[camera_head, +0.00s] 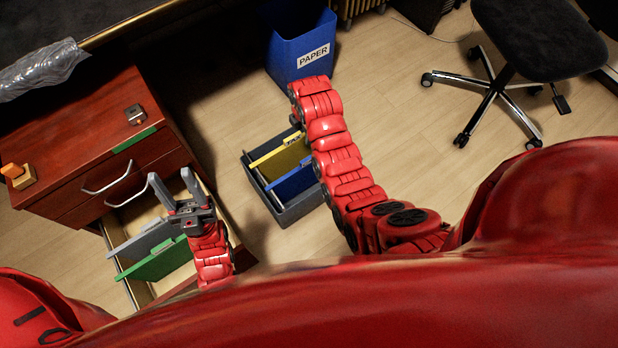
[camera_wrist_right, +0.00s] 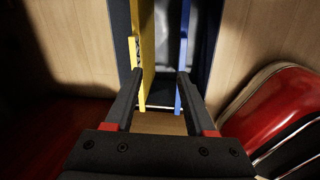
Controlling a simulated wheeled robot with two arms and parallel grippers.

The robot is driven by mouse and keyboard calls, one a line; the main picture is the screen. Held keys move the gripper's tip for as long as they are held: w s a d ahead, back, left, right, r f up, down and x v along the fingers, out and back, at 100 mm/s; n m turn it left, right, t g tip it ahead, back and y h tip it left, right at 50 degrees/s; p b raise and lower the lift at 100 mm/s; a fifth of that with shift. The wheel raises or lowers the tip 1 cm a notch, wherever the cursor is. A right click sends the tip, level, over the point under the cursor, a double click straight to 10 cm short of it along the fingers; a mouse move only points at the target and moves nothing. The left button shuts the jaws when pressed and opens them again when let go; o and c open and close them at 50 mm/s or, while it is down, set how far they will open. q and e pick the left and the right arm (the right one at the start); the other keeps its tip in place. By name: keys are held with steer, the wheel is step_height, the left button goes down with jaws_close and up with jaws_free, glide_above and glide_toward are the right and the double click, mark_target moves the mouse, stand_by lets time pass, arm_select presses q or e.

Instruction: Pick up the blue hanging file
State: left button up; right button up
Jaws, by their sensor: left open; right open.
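The blue hanging file (camera_head: 294,183) hangs in a dark grey file box (camera_head: 303,207) on the floor, beside a yellow file (camera_head: 281,158). My right arm reaches over the box, and its gripper is mostly hidden behind the arm in the head view. In the right wrist view my right gripper (camera_wrist_right: 159,74) is open and points down at the box. Its left finger overlaps the yellow file (camera_wrist_right: 148,50), and its right finger is at the blue file's edge (camera_wrist_right: 184,55). Contact cannot be told. My left gripper (camera_head: 170,179) is open and empty above the drawer.
An open drawer (camera_head: 133,287) holds a grey file (camera_head: 140,243) and a green file (camera_head: 160,262). The red-brown cabinet (camera_head: 75,135) stands left. A blue paper bin (camera_head: 300,40) is behind the box. An office chair (camera_head: 530,45) is at upper right. Floor between is clear.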

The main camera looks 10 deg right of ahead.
steer(key=shift+n+g, duration=0.5)
steer(key=shift+g, duration=0.3)
steer(key=s+f+b, duration=0.1)
steer(key=f, duration=0.3)
steer(key=f+b, duration=0.2)
steer(key=f, duration=0.2)
steer(key=s+f+b, duration=0.1)
steer(key=f, duration=0.3)
steer(key=shift+s+f, duration=0.3)
steer(key=f+b, duration=0.1)
steer(key=f, duration=0.1)
steer(key=d+f+b, duration=0.1)
steer(key=f+b, duration=0.1)
steer(key=f, duration=0.1)
steer(key=shift+f, duration=0.1)
jaws_close()
